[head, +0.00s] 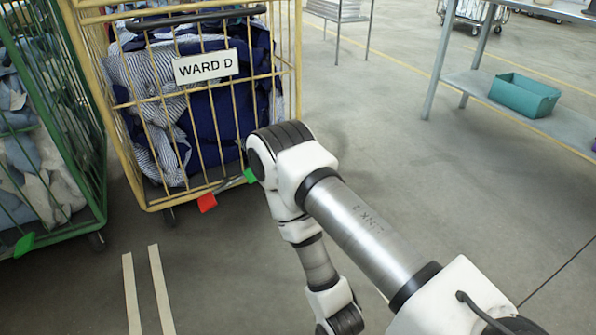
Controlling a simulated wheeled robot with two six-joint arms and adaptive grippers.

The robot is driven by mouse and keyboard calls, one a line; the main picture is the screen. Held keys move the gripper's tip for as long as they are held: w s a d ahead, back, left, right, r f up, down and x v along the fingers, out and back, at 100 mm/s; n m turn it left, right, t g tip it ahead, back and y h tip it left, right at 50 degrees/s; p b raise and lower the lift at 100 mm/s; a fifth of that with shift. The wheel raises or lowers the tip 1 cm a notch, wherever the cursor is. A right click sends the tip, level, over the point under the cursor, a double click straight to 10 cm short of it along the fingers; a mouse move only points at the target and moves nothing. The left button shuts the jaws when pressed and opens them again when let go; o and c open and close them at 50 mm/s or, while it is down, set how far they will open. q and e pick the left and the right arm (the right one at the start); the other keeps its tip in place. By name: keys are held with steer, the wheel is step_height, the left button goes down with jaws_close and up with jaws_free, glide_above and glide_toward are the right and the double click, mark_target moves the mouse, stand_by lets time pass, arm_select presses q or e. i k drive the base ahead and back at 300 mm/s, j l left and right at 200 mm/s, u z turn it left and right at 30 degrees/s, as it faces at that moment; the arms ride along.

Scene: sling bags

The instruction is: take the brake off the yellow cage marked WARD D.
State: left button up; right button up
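The yellow cage (146,205) with a white WARD D sign (205,67) stands at the upper left, full of blue and striped laundry. At its lower front edge are a red pedal (207,202) and, to its right and higher in the picture, a green pedal (250,176). A dark bar runs between them, partly visible. My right arm comes in from the lower right. Its bent elbow is just right of the green pedal in the picture; I cannot tell whether they touch. The arm runs down out of the bottom edge, so its gripper is hidden. My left gripper is out of view.
A green cage (103,190) of laundry stands close on the left, with a green tab (25,243) low down. Two pale floor strips (145,290) lie in front. A grey shelf table (470,80) with a teal bin (525,95) is at right. Open floor lies between.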

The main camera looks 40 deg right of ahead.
mark_target(206, 202)
steer(key=z, duration=0.7)
steer(key=i+l, duration=1.3)
steer(key=l+z, duration=0.05)
